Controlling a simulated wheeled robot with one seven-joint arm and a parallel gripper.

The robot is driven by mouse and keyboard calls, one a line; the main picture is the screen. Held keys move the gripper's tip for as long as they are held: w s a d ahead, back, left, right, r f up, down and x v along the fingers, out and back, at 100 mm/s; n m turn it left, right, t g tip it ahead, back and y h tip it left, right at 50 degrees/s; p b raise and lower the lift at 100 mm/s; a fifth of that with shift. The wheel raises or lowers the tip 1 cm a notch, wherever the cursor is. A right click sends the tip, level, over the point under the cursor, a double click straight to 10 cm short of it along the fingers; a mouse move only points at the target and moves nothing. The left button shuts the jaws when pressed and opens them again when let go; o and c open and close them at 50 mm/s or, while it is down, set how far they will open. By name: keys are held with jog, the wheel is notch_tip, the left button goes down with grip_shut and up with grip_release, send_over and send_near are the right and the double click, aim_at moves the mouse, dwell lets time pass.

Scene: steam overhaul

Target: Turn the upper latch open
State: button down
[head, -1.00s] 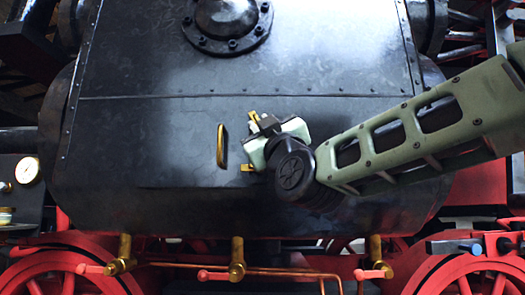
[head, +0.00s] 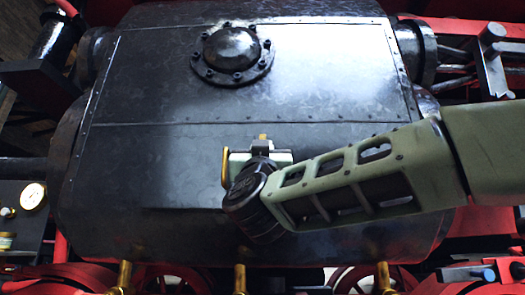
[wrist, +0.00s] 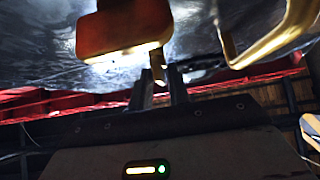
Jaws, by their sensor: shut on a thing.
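The upper latch (head: 263,137) is a small brass piece on the black metal door, showing just above my gripper (head: 261,148). My gripper reaches it from below, its body and black wrist covering much of the door around it. In the wrist view, my gripper (wrist: 159,84) has its two dark fingers closed about a small brass piece (wrist: 158,66), which looks like the upper latch. How far the latch is turned is hard to tell. Any lower latch is hidden behind my arm in the head view.
A brass handle (head: 225,168) stands close left of my gripper, and also shows in the wrist view (wrist: 272,40). An orange-brown block (wrist: 118,30) is near the fingers. A bolted dome (head: 232,50) sits higher up. Brass valves (head: 239,280) line the bottom.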

jog(key=c, duration=1.6)
grip_release()
jog(key=shift+o, duration=0.2)
jog(key=b+v, duration=0.3)
jog(key=v, duration=1.4)
jog(key=shift+s+f, duration=0.1)
